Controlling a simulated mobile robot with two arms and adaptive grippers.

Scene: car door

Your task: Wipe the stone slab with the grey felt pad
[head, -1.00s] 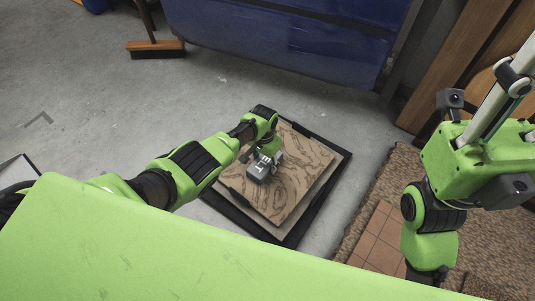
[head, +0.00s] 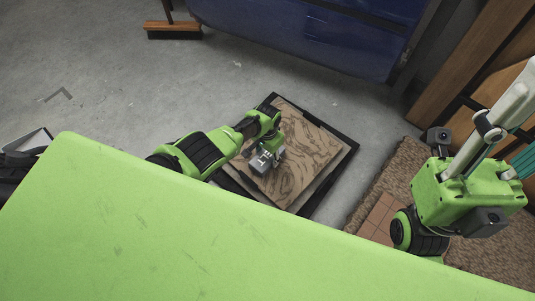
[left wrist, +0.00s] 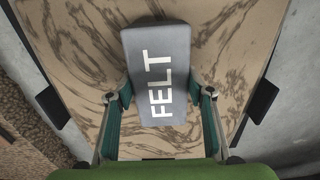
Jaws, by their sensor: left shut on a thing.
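The stone slab (head: 312,152) is a beige square with dark wavy veins, lying on a black frame (head: 345,160) on the floor. My left gripper (head: 268,152) is over the left part of the slab. In the left wrist view its two fingers (left wrist: 160,100) are shut on the sides of the grey felt pad (left wrist: 156,45), which bears the word FELT. The pad (head: 262,162) lies over the slab; I cannot tell whether it touches it.
A blue car door (head: 320,35) stands behind the slab. A broom (head: 172,30) is at the upper left. Wooden boards (head: 470,65) lean at the right, near a brown mat (head: 405,165) and tiles (head: 380,218).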

